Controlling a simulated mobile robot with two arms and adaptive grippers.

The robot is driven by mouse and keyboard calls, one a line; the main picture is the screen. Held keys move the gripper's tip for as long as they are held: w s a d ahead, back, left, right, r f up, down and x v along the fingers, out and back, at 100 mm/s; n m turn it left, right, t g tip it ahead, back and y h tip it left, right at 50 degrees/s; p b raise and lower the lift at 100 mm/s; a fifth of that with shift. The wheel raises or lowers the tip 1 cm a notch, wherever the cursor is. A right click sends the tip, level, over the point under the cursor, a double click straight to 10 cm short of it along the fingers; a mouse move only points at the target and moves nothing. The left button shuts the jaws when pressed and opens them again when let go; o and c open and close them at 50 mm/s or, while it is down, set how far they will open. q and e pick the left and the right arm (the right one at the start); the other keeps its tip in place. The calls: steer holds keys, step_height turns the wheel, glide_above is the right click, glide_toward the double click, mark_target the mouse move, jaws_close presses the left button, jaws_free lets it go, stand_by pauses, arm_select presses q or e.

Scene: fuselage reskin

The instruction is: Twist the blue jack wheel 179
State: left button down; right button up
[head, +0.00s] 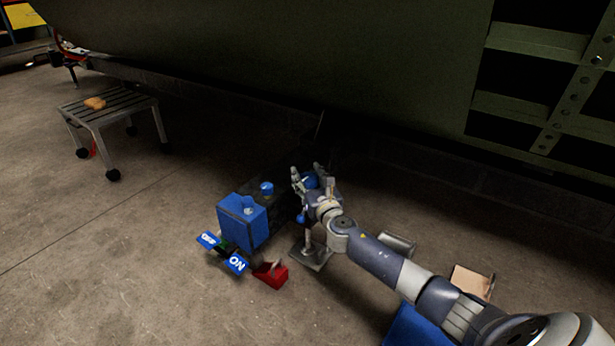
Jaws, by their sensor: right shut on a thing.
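The blue jack wheel (311,181) sits on top of a jack stand with a flat metal base (311,254), near the middle of the head view. My right gripper (308,177) reaches in from the lower right and is shut on the blue wheel, with fingers on both sides of it. The fingers hide part of the wheel. My left gripper is not in view.
Left of the jack stands a blue and black machine (243,222) with blue OFF and ON labels (236,264). A wheeled slatted stool (108,104) stands far left. The green fuselage (270,60) overhangs behind.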

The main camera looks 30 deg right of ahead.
steer(key=shift+a+r+m+g+h+p, duration=0.15)
steer(key=shift+m+g+h+p, duration=0.65)
steer(key=shift+m+h+p, duration=0.9)
steer(key=m+g+h, duration=0.1)
steer(key=h, duration=0.2)
steer(key=m+g+h, duration=0.3)
steer(key=shift+f, duration=0.2)
steer(key=shift+m+g+h+b, duration=0.4)
steer(key=shift+g+h, duration=0.1)
steer(key=shift+g, duration=0.2)
steer(key=shift+d+f+m+g+h+b, duration=0.1)
steer(key=shift+d+m+g+h+b, duration=0.1)
steer(key=shift+m+g+h+b, duration=0.3)
steer(key=m+g+b, duration=0.1)
steer(key=g+b, duration=0.1)
steer(key=shift+s+m+g+h, duration=0.1)
steer(key=shift+m+g+h, duration=0.2)
steer(key=shift+h, duration=0.1)
steer(key=shift+d+m+g+h+b, duration=0.1)
steer(key=shift+m+g+h+b, duration=0.3)
steer(key=shift+m+g+b, duration=0.35)
steer(key=shift+g, duration=0.35)
steer(key=o, duration=1.1)
